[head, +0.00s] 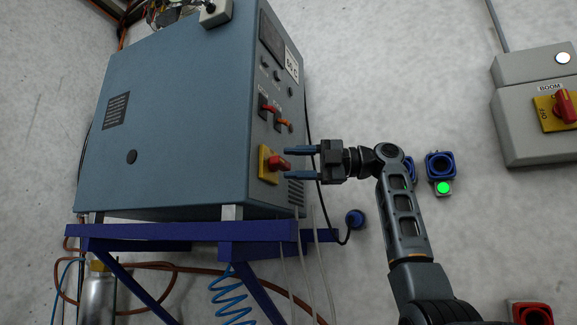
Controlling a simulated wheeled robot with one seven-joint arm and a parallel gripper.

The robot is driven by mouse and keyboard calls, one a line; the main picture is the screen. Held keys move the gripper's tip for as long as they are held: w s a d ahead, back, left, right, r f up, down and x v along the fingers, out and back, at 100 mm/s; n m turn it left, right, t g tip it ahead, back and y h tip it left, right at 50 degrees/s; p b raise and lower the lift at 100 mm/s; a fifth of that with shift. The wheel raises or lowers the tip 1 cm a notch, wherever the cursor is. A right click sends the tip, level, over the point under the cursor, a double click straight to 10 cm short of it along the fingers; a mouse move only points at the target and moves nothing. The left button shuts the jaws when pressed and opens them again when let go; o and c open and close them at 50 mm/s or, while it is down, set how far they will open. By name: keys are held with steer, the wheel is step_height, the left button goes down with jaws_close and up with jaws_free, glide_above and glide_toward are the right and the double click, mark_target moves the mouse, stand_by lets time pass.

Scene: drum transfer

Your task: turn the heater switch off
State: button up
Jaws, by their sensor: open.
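The heater cabinet (175,120) is a blue-grey box on a blue stand at the left. On its right-hand front face is a red rotary switch (279,163) on a yellow plate (265,168).
A grey box labelled BOOM (535,105) with a red switch is on the wall at the right. A green-lit button (443,188) sits under a blue socket (440,165). The blue stand (180,231), hoses and a coiled blue line (230,300) are below the cabinet.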

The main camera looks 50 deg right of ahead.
steer(key=b+v, duration=0.1)
steer(key=v, duration=0.4)
steer(key=shift+s+d, duration=0.25)
steer(key=shift+s, duration=0.05)
steer(key=shift+w+f, duration=0.1)
